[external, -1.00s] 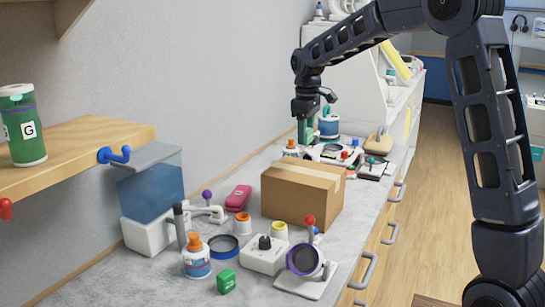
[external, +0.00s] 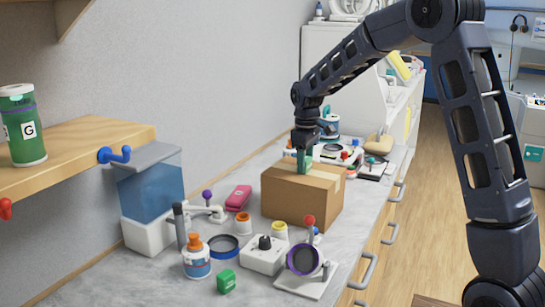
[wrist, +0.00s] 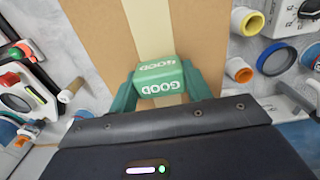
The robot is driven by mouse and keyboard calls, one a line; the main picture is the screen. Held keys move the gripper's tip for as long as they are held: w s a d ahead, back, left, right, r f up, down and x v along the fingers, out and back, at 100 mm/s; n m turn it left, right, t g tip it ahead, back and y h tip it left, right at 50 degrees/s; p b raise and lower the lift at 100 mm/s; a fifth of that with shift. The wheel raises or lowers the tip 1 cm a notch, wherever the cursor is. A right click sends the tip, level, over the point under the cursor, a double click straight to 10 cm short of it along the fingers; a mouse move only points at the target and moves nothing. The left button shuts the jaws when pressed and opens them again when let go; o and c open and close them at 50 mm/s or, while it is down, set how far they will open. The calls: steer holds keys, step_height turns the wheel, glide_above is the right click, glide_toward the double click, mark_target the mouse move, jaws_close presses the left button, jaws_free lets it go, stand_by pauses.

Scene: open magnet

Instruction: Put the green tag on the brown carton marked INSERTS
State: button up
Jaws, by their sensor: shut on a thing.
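My gripper (external: 303,162) points down over the top of the brown carton (external: 287,203), near its far left part. It is shut on a green tag (wrist: 158,78) that reads GOOD in white in the wrist view. The carton (wrist: 95,40) lies beneath the tag there, with a pale tape strip running down its top. I cannot tell whether the tag touches the carton's top or hangs just above it. The carton is closed and stands on the grey counter. No INSERTS marking is readable in these views.
A small green box (external: 226,281), a blue ring (external: 223,246) and a white device with a black knob (external: 264,255) stand in front of the carton. A pink stapler-like thing (external: 238,198) lies to its left. More tools crowd the counter behind it.

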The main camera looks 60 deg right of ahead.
steer(key=shift+f, duration=0.15)
steer(key=o, duration=1)
steer(key=shift+c, duration=0.2)
